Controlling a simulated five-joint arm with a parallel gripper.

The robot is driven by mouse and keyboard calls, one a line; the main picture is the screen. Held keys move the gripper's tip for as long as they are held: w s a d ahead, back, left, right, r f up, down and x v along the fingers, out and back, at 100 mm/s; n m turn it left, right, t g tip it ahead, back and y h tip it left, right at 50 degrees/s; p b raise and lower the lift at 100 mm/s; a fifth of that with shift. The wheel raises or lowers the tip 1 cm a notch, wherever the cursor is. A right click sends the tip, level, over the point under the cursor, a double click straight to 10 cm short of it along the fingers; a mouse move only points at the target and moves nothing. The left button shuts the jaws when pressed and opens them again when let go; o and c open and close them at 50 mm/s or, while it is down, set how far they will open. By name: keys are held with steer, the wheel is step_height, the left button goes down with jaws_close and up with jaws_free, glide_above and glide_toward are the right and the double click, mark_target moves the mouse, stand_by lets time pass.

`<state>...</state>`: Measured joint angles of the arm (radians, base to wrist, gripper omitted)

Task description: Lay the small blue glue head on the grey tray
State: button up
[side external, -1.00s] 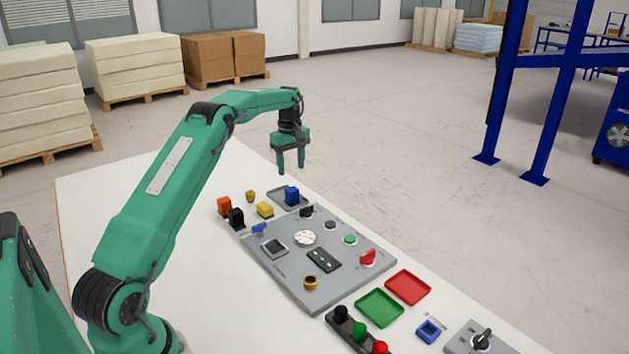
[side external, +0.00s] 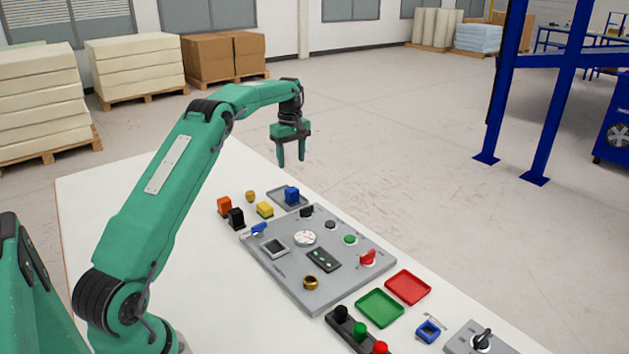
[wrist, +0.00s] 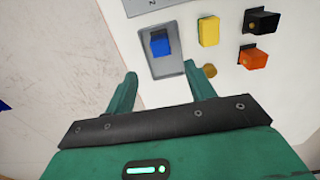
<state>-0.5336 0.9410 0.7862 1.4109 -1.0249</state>
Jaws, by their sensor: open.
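The small blue glue head (side external: 291,194) sits on the small grey tray (side external: 302,203) at the far edge of the table, beside the grey panel. In the wrist view the blue head (wrist: 160,43) rests inside the rim of the grey tray (wrist: 168,67). My gripper (side external: 291,163) hangs above the tray with its fingers pointing down, apart and empty. In the wrist view its two fingers (wrist: 160,85) are spread, with the tray beyond them. The gripper is clear of the blue head.
Orange (side external: 224,205), black (side external: 236,217) and yellow (side external: 265,209) blocks and a small brass piece (side external: 250,196) stand left of the tray. A grey panel (side external: 290,280) with knobs lies in front. Green (side external: 379,308) and red (side external: 408,287) trays lie to the right.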

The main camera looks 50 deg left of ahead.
steer(key=s+d+r+m+t, duration=0.1)
steer(key=s+d+r+m, duration=0.35)
steer(key=d+r, duration=0.45)
steer(key=s+d+r+m+t, duration=0.2)
steer(key=s+d+r+m, duration=0.35)
steer(key=d, duration=0.55)
steer(key=s+d+f+m+t, duration=0.1)
steer(key=s+d+m, duration=0.3)
steer(key=s, duration=0.7)
steer(key=s+d+f+m+t, duration=0.1)
steer(key=s+d+f+m, duration=0.1)
steer(key=s+d, duration=0.6)
steer(key=shift+s+f+m+t, duration=0.35)
steer(key=shift+s+m, duration=0.55)
steer(key=shift+s, duration=0.65)
steer(key=shift+d, duration=0.1)
